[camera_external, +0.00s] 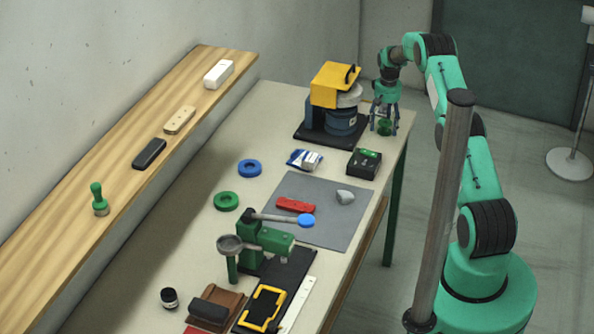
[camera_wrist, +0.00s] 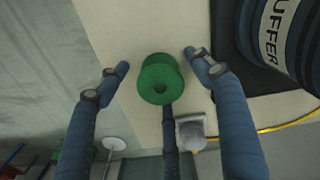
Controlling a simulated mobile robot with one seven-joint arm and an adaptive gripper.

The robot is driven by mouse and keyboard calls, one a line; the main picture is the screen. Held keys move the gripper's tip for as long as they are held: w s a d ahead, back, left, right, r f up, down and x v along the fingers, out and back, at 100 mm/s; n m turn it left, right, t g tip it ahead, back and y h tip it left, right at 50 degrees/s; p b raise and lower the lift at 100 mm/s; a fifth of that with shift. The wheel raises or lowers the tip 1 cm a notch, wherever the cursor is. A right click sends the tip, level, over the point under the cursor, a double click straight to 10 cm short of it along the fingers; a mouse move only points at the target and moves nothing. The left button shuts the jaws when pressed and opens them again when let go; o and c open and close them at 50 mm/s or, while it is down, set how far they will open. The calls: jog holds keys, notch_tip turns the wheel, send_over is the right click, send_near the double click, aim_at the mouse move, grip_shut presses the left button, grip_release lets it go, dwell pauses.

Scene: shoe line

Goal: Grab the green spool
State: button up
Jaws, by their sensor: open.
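The green spool (camera_external: 385,127) stands at the far right corner of the workbench, beside the buffer machine. In the wrist view the green spool (camera_wrist: 160,80) is seen from above, with a dark hole in its middle. My gripper (camera_external: 384,112) is over it, with its fingers pointing down around the spool. In the wrist view my gripper (camera_wrist: 156,62) is open, with one finger on the left, one on the right and one below the spool. Gaps show between the left and right fingertips and the spool. Whether the lower finger touches it I cannot tell.
The yellow and blue buffer (camera_external: 328,88) on its black base stands close left of the spool. A black box (camera_external: 364,164) with a green top lies nearer. The bench edge is close to the spool.

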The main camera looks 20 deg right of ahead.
jog(key=shift+f, duration=0.4)
jog(key=c, duration=1.2)
jog(key=shift+r, duration=0.15)
jog(key=shift+r, duration=1.65)
jog(key=s+a, duration=0.1)
jog(key=s, duration=0.4)
jog(key=s+a+r, duration=0.1)
jog(key=s, duration=0.4)
jog(key=s+a, duration=0.2)
jog(key=s, duration=0.3)
jog(key=shift+s+a+r, duration=0.1)
jog(key=shift+s+r, duration=0.1)
jog(key=shift+r, duration=0.05)
